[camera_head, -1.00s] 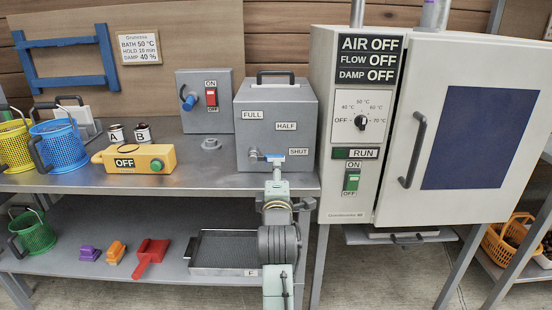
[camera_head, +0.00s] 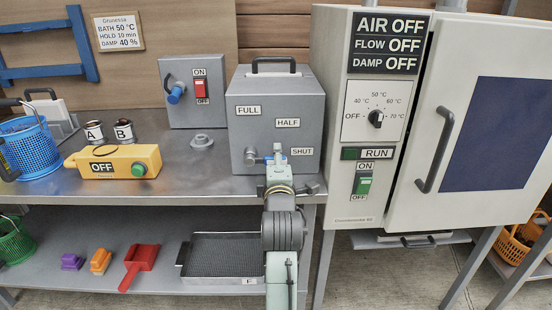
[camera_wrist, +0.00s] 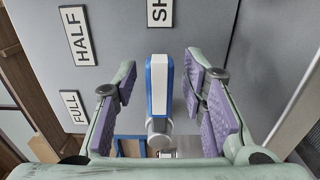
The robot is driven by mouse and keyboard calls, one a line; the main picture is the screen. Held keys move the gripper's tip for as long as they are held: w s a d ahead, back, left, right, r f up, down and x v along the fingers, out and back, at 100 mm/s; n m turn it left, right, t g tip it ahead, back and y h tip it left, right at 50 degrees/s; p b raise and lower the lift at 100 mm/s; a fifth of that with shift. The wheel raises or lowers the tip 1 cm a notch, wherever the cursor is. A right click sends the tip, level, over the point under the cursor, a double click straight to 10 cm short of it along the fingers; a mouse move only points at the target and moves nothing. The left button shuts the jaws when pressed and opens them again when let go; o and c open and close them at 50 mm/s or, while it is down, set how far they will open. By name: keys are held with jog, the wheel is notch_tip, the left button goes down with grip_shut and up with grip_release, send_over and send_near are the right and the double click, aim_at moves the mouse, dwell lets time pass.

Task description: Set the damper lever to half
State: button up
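The damper box (camera_head: 243,130) is a grey box on the bench with labels FULL (camera_head: 248,110), HALF (camera_head: 287,123) and SHUT (camera_head: 301,151). Its lever (camera_head: 282,160) runs right from a round hub (camera_head: 250,156) towards SHUT. My gripper (camera_head: 277,158) is in front of the lever and partly hides it. In the wrist view the lever (camera_wrist: 158,88), white with blue sides, stands between the purple pads of my gripper (camera_wrist: 161,82). The gripper is open, with gaps on both sides of the lever.
A dryer cabinet (camera_head: 375,210) stands close on the right; its panel reads AIR, FLOW and DAMP OFF. A switch box (camera_head: 180,110) is to the left. A yellow control box (camera_head: 115,162) and a blue basket (camera_head: 30,150) stand on the bench. A mesh tray (camera_head: 222,258) is below.

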jog(key=shift+s, duration=0.1)
grip_shut()
dwell(0.3)
dwell(0.4)
